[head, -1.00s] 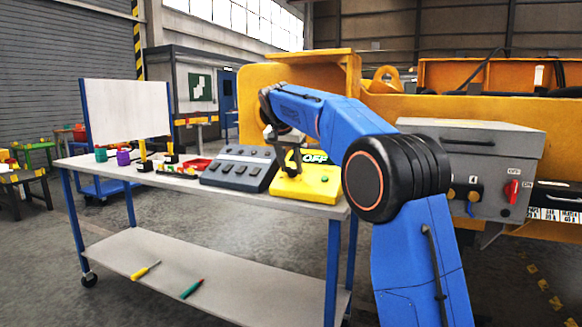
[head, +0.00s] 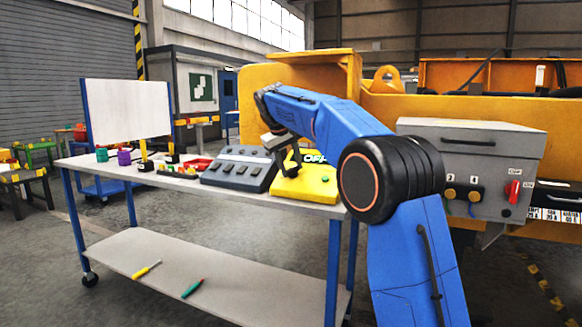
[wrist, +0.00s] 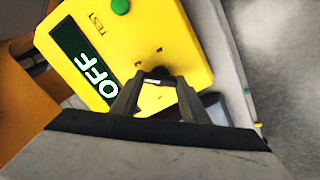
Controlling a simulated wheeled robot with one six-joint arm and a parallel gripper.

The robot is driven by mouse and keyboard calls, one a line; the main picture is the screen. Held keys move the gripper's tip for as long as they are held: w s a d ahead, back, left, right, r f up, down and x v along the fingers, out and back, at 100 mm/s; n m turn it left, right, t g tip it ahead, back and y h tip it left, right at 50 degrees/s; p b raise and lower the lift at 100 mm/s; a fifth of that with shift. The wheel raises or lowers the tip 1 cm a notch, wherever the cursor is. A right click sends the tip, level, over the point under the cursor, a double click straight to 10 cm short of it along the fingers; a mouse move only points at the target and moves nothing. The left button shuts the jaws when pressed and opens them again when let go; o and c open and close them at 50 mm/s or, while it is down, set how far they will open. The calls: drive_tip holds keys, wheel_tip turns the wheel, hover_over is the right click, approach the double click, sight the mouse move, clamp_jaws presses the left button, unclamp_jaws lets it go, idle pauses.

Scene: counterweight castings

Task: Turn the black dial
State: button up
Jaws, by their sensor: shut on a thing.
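A yellow box (head: 312,187) lies on the workbench, with a dark display reading OFF. In the wrist view the yellow box (wrist: 165,42) fills the upper middle, with its display (wrist: 85,62), a green button (wrist: 121,6) and a TEST label. My gripper (head: 293,168) reaches down to the box. In the wrist view my gripper's fingers (wrist: 158,80) come together at the box face and are shut on the black dial (wrist: 160,72). The dial is mostly hidden between the fingertips, so its pointer position cannot be read.
A grey panel (head: 238,167) with dark keys sits left of the yellow box. Red trays, coloured cups and a whiteboard (head: 126,112) stand further left on the bench. A grey switch box (head: 468,150) with a red handle is at right.

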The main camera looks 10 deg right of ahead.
drive_tip(key=n, duration=0.3)
drive_tip(key=shift+n, duration=0.4)
drive_tip(key=shift+a+n, duration=0.1)
drive_tip(key=shift+n, duration=1.7)
drive_tip(key=o, duration=1.1)
drive_tip(key=shift+c, duration=0.2)
drive_tip(key=v, duration=1.7)
drive_tip(key=shift+s+a, duration=0.3)
